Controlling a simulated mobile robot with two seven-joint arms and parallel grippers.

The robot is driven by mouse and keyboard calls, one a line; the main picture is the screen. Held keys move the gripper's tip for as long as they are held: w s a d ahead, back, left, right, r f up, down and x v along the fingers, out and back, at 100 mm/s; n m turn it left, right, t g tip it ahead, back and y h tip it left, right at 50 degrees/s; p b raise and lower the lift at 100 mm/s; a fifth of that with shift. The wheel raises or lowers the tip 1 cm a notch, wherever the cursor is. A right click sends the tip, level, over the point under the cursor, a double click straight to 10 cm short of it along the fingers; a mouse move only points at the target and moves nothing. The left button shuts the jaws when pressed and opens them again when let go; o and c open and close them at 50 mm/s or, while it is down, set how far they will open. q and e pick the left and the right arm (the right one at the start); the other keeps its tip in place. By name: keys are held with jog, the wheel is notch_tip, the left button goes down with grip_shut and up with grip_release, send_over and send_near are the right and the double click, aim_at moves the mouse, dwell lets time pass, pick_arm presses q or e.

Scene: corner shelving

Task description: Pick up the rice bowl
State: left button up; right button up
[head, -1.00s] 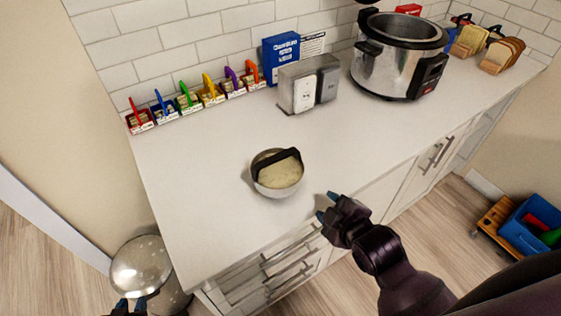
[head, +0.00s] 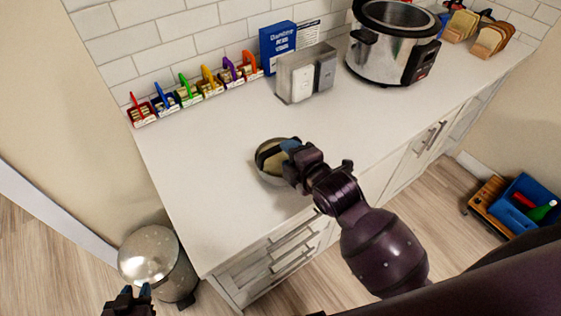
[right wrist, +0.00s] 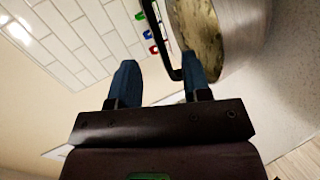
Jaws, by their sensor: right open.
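The rice bowl (head: 266,170) is a round metal bowl of pale rice with a black handle across its top. It sits on the white counter near the front edge, partly hidden by my right gripper (head: 288,148). The right wrist view shows the bowl (right wrist: 237,35) close at the upper right. The black handle (right wrist: 165,35) reaches down between the blue fingertips of my open right gripper (right wrist: 160,82), nearer the right finger. I cannot tell whether they touch. My left gripper (head: 136,292) is low at the left, away from the counter, with its fingertips apart and empty.
A steel cooker (head: 385,55), a napkin dispenser (head: 305,75), a blue box (head: 277,45) and several small coloured-handled containers (head: 188,95) line the wall. A metal bin (head: 150,258) stands left of the counter.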

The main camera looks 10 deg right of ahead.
aim_at(280, 159)
jog(key=shift+p+x, duration=0.4)
jog(key=shift+x, duration=2.2)
jog(key=shift+d, duration=0.1)
grip_shut()
jog(key=shift+f, duration=0.1)
